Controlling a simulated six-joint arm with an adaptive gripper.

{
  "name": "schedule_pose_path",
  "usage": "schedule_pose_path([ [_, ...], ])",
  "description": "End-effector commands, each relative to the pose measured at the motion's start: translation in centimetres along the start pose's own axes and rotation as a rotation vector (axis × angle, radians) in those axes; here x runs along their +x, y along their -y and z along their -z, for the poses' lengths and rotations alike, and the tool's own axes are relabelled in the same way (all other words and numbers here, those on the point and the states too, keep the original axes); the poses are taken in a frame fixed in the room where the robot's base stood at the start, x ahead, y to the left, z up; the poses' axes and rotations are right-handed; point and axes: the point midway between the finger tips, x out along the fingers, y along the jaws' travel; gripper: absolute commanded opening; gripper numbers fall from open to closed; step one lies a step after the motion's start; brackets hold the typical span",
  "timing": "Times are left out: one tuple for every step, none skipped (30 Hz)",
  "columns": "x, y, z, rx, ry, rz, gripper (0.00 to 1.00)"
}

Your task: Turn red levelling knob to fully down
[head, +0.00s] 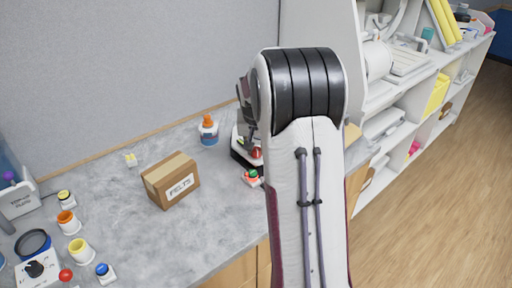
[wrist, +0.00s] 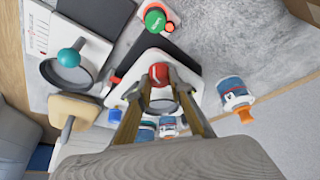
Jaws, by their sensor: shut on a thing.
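The red levelling knob (head: 256,153) is a small red cap on a white and black instrument (head: 242,150) on the grey bench. In the wrist view the red knob (wrist: 159,73) sits between the fingertips of my gripper (wrist: 160,82), above the white top of the instrument (wrist: 191,66). My gripper is shut on the knob, one finger on each side. In the head view my arm hides much of the instrument, and my gripper (head: 250,128) is only partly visible. I cannot make out any mark of the knob's turn.
A green-topped button (wrist: 155,19) stands close beside the instrument. A blue bottle with an orange cap (head: 208,130) is nearby on the other side. A cardboard box (head: 171,180) stands to the left, with bare bench around it. A teal-knobbed device (wrist: 70,58) is left in the wrist view.

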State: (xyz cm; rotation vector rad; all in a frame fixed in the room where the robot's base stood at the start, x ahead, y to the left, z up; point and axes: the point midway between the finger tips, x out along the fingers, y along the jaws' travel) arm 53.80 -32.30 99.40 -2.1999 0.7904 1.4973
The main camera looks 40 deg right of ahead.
Motion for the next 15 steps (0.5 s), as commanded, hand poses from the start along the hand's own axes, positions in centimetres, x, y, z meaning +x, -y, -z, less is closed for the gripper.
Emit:
schedule_pose_path([
  [0.04, 0.01, -0.05, 0.001, 0.001, 0.0, 0.0],
  [0.04, 0.01, -0.05, 0.0, 0.001, 0.0, 0.0],
  [0.04, 0.01, -0.05, 0.001, 0.001, 0.0, 0.0],
  [0.03, 0.01, -0.04, 0.0, 0.001, 0.0, 0.0],
  [0.03, 0.01, -0.04, 0.0, 0.001, 0.0, 0.0],
  [0.03, 0.02, -0.04, 0.0, 0.001, 0.0, 0.22],
  [0.03, 0.02, -0.04, 0.0, 0.001, 0.001, 0.3],
  [0.03, 0.02, -0.04, 0.0, 0.001, 0.001, 0.37],
  [0.03, 0.02, -0.04, 0.0, 0.001, 0.001, 0.37],
  [0.03, 0.01, -0.04, 0.0, 0.001, 0.001, 0.37],
  [0.02, 0.01, -0.03, 0.0, 0.001, 0.001, 0.37],
  [0.02, 0.01, -0.03, 0.0, 0.001, 0.001, 0.37],
  [0.02, 0.01, -0.03, 0.0, 0.001, 0.001, 0.37],
  [0.02, 0.01, -0.02, 0.0, 0.001, 0.001, 0.37],
  [0.01, 0.01, -0.02, 0.0, 0.001, 0.001, 0.37],
])
